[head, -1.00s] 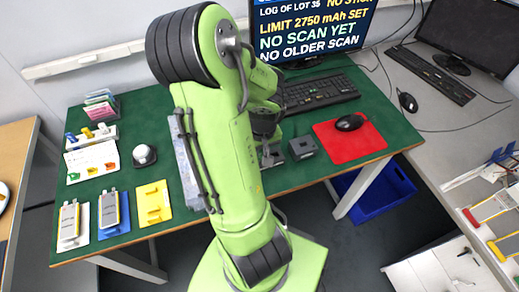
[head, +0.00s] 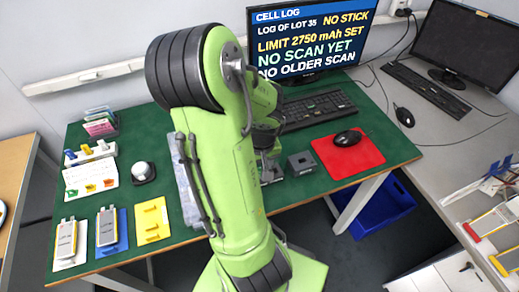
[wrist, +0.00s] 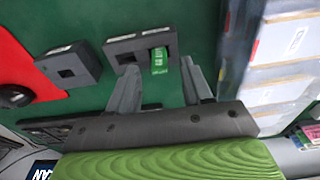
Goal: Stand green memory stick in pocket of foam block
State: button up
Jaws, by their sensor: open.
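The green memory stick (wrist: 160,61) shows in the wrist view, upright or nearly so, at the right opening of a dark grey block (wrist: 121,45). My gripper (wrist: 161,66) is open, with one finger on each side of the stick and gaps between. A second dark grey block (wrist: 68,66) with one square pocket lies to its left, and also shows in the head view (head: 302,163). I cannot tell from looks alone which block is foam. In the head view my arm hides the stick and most of the first block.
A red mat (head: 365,150) with a mouse (head: 348,138) lies right of the blocks. A keyboard (head: 316,109) and monitor (head: 310,40) stand behind. A clear-sided container (wrist: 285,60) is close to my right finger. Yellow (head: 152,221) and blue trays are at left.

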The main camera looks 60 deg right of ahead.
notch_tip(320, 180, up, 14)
jog(key=s+a+p, duration=0.1)
jog(key=p, duration=0.4)
jog(key=shift+s+f, duration=0.15)
jog(key=shift+f, duration=0.05)
jog(key=shift+a, duration=0.1)
jog(key=w+a+r+n+t, duration=0.1)
jog(key=w+a+r+n, duration=0.15)
jog(key=a, duration=0.35)
jog(key=w+a+r+n+t+y, duration=0.1)
jog(key=w+a+r+n, duration=0.1)
jog(key=w+a+r, duration=0.3)
jog(key=w+a+r+n+t, duration=0.1)
jog(key=w+a+n, duration=0.1)
jog(key=a, duration=0.4)
jog(key=s+a+r+n+t, duration=0.1)
jog(key=s+a+r+n, duration=0.1)
jog(key=a, duration=0.6)
jog(key=shift+s+a+t, duration=0.15)
jog(key=shift+s+t, duration=0.15)
jog(key=shift+s, duration=0.45)
jog(key=shift+n, duration=0.25)
